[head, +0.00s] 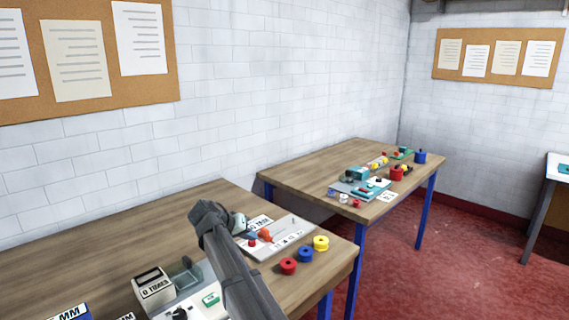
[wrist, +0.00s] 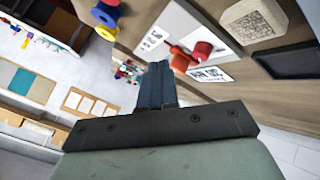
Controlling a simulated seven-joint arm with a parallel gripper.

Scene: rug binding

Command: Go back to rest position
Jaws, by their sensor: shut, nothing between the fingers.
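My gripper (wrist: 157,85) shows in the wrist view with its two dark fingers together and nothing between them. It is clear of the objects in that view. In the head view my arm rises over the near wooden table (head: 110,240), and its fingertips cannot be made out there. A white board (head: 283,240) with a red and orange piece (head: 264,236) lies on this table, just right of my arm. Red (head: 288,266), blue (head: 306,254) and yellow (head: 321,243) spools stand in a row near the table's right edge.
A machine with a box (head: 154,288) marked "0 TOKES" stands at the near table's front, left of my arm. A second table (head: 300,175) behind holds a teal device (head: 358,188) and several spools. Red floor (head: 450,260) lies open at right. Pinboards (head: 498,58) hang on the walls.

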